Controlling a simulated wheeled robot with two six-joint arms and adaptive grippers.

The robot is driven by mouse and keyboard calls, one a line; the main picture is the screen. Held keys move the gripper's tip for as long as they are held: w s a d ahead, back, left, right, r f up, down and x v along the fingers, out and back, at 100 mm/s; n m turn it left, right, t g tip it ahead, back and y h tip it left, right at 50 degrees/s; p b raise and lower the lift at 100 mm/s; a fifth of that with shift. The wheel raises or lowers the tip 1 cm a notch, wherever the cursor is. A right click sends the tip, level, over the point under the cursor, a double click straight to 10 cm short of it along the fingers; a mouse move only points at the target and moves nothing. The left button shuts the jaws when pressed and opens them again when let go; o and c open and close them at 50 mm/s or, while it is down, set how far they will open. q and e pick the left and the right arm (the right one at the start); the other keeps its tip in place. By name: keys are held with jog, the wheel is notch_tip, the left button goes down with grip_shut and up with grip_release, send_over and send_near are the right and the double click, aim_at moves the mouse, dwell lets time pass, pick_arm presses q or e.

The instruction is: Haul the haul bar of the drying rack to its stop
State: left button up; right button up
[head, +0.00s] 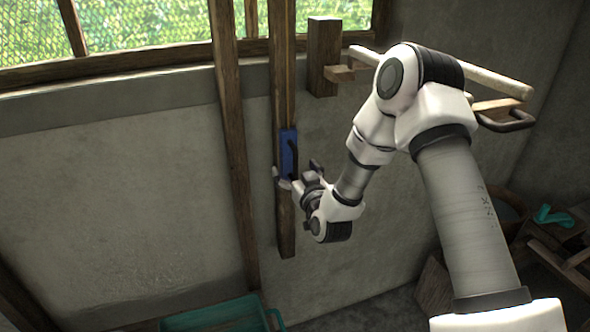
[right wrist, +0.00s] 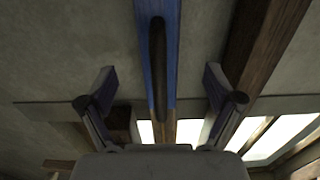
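A blue plate (head: 288,150) with a dark upright bar handle, which looks like the haul bar (head: 294,157), sits on a vertical wooden post (head: 285,230) against the wall. In the right wrist view the dark bar (right wrist: 157,70) stands in front of the blue plate (right wrist: 172,45), between my spread fingers. My right gripper (head: 298,176) is open at the lower end of the blue plate; it also shows in the right wrist view (right wrist: 160,88), with neither finger visibly touching the bar. My left gripper is not in view.
Another wooden post (head: 230,130) stands to the left. A wooden bracket block (head: 323,55) and a pale pole (head: 490,80) project at the upper right, partly behind my arm. A teal crate (head: 215,313) lies at the bottom. A teal object (head: 553,215) rests at the right.

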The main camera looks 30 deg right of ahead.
jog(key=shift+s+r, duration=0.1)
jog(key=shift+r, duration=0.05)
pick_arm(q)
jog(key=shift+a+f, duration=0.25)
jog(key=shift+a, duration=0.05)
pick_arm(e)
jog(key=a+v, duration=0.1)
jog(key=v, duration=0.5)
jog(key=shift+s, duration=0.25)
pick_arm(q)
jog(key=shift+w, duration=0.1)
